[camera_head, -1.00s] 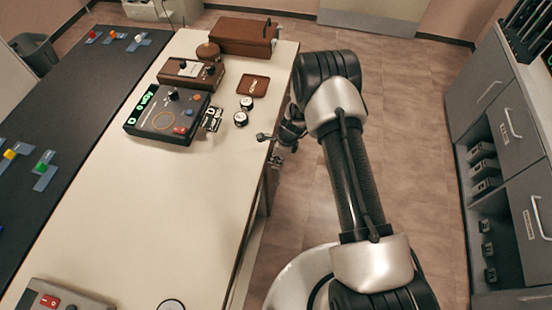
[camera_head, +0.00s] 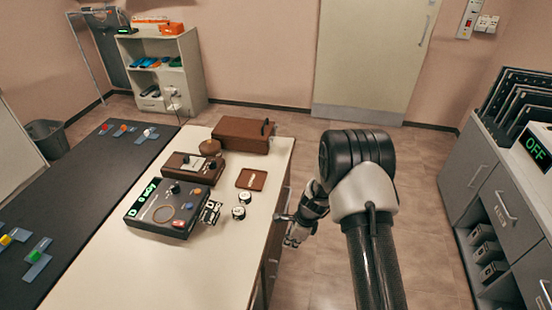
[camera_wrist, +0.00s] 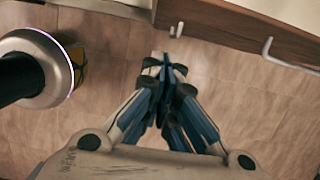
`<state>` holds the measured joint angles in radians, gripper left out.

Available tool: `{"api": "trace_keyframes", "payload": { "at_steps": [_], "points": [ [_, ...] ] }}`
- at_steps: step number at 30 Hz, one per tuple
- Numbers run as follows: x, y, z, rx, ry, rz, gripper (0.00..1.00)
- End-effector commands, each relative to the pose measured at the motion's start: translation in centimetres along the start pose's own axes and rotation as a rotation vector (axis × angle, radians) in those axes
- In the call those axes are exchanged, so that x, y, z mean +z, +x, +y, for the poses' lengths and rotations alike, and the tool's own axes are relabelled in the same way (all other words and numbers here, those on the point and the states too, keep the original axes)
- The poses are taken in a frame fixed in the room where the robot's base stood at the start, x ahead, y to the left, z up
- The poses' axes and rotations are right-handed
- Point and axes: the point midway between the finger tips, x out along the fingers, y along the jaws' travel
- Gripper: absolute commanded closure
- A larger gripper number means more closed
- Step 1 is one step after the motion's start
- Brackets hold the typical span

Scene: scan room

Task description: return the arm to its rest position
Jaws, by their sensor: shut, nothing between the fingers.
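My arm (camera_head: 373,240) rises from the bottom of the head view, to the right of the cream table (camera_head: 190,270). My gripper (camera_head: 290,238) is beside the table's right edge, over the floor and apart from the things on the table. In the wrist view my gripper (camera_wrist: 166,65) points over bare floor, its fingertips together with nothing between them. Part of the gripper is hidden behind the arm's wrist in the head view.
A dark meter box (camera_head: 165,207), a brown box (camera_head: 243,135) and small round pieces (camera_head: 239,212) stand on the table. Grey drawers (camera_head: 505,200) stand at the right. A shelf (camera_head: 165,75) and a door (camera_head: 372,60) are at the back. Floor between is clear.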

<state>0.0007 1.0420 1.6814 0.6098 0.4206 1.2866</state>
Motion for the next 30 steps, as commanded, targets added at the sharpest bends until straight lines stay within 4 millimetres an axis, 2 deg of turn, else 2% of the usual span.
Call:
{"api": "trace_keyframes", "payload": {
  "at_steps": [4,7,8,11,12,14,18,21,27,30],
  "points": [
    [0.2,-0.5,-0.1,-0.004,-0.014,-0.001,1.00],
    [1.0,-3.1,-0.5,-0.020,-0.080,-0.007,1.00],
    [1.3,-4.3,-0.5,-0.026,-0.111,-0.009,1.00],
    [2.5,-9.5,-0.3,-0.051,-0.257,-0.012,1.00],
    [3.0,-11.8,0.0,-0.063,-0.326,-0.011,1.00],
    [3.6,-15.2,0.7,-0.079,-0.432,-0.006,1.00],
    [4.3,-22.5,3.3,-0.115,-0.675,0.018,1.00],
    [4.3,-27.1,5.7,-0.138,-0.844,0.046,1.00],
    [3.3,-34.5,11.7,-0.176,-1.170,0.131,1.00],
    [2.3,-37.3,15.0,-0.186,-1.326,0.185,1.00]
  ]
}}
